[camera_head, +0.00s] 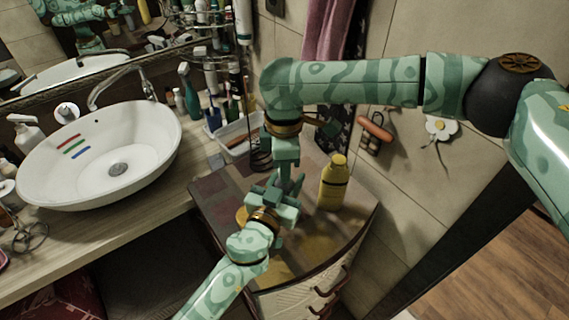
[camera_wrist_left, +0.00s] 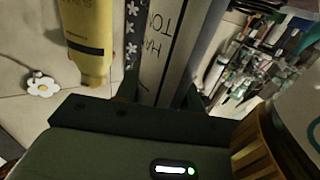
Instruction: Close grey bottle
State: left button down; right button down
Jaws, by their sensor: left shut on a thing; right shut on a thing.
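My left gripper (camera_head: 277,195) reaches in from the bottom and is shut close above the cabinet top. In the left wrist view, a pale grey surface with dark lettering (camera_wrist_left: 158,45) stands up at this gripper; it looks like the grey bottle, and its ends are out of sight. In the head view the bottle is hidden or too small to make out. My right gripper (camera_head: 287,172) comes down from above and meets the left one. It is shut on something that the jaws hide. I cannot tell whether a cap sits on the bottle.
A yellow bottle (camera_head: 333,183) stands upright on the cabinet top (camera_head: 325,238), just right of my grippers; it shows in the left wrist view (camera_wrist_left: 88,40). A basin (camera_head: 85,165) is at the left. A container with brushes (camera_head: 235,132) stands behind. Tiled wall on the right.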

jog(key=m, duration=1.3)
jog(key=c, duration=1.2)
grip_release()
jog(key=shift+c, duration=0.2)
jog(key=shift+r, duration=2.25)
jog(key=shift+f, duration=0.1)
jog(key=shift+c, duration=0.3)
